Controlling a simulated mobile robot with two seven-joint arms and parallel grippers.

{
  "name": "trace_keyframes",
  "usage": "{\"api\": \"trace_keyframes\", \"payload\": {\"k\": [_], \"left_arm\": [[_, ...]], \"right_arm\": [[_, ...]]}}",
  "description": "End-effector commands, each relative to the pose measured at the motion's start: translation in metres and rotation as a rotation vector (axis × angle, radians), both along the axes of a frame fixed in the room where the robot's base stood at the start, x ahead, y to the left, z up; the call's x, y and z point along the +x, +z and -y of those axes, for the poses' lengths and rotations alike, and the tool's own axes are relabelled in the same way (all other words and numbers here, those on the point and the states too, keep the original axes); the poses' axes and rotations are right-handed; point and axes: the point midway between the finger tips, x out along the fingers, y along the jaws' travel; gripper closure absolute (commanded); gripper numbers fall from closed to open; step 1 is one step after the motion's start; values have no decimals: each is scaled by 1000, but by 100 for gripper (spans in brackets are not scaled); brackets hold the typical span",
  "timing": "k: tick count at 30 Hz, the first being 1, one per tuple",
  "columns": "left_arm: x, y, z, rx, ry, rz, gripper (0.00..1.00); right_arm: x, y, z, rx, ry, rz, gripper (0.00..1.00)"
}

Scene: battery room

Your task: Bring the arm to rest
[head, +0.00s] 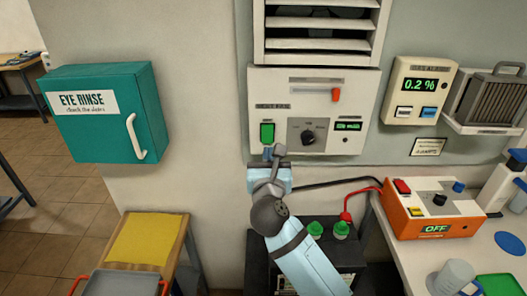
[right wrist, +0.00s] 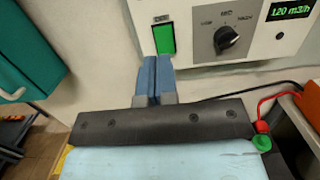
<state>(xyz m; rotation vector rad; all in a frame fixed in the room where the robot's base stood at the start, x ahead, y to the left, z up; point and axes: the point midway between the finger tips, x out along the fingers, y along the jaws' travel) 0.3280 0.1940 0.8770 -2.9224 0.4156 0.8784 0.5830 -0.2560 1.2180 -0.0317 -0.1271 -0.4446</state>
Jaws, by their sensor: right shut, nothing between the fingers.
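My right arm reaches up from the bottom of the head view. Its right gripper (head: 270,153) is shut and empty, just under the lower left part of the white fan control panel (head: 315,85). In the right wrist view the two blue fingers (right wrist: 154,75) are pressed together, their tips just below the lit green switch (right wrist: 163,38). I cannot tell whether they touch the panel. The panel also has a black dial (head: 307,136), an orange slider knob (head: 336,95) and a green display reading 120 m3/h (right wrist: 291,9). My left gripper is not in view.
A teal eye rinse cabinet (head: 120,135) hangs on the left wall. An orange and white charger (head: 432,209) reading OFF stands on the right bench. Black and red cables run to a dark battery with green caps (head: 315,229). A yellow-topped wooden stand (head: 146,239) is lower left.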

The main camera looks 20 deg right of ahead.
Motion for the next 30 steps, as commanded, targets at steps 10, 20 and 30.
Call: {"api": "trace_keyframes", "payload": {"k": [10, 20, 30], "left_arm": [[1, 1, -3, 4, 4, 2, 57], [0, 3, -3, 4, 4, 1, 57], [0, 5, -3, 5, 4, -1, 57]], "right_arm": [[-9, -8, 0, -166, -13, -9, 100], [-76, -89, -46, -1365, 31, -151, 100], [-190, -265, -80, -2688, 418, -292, 100]]}}
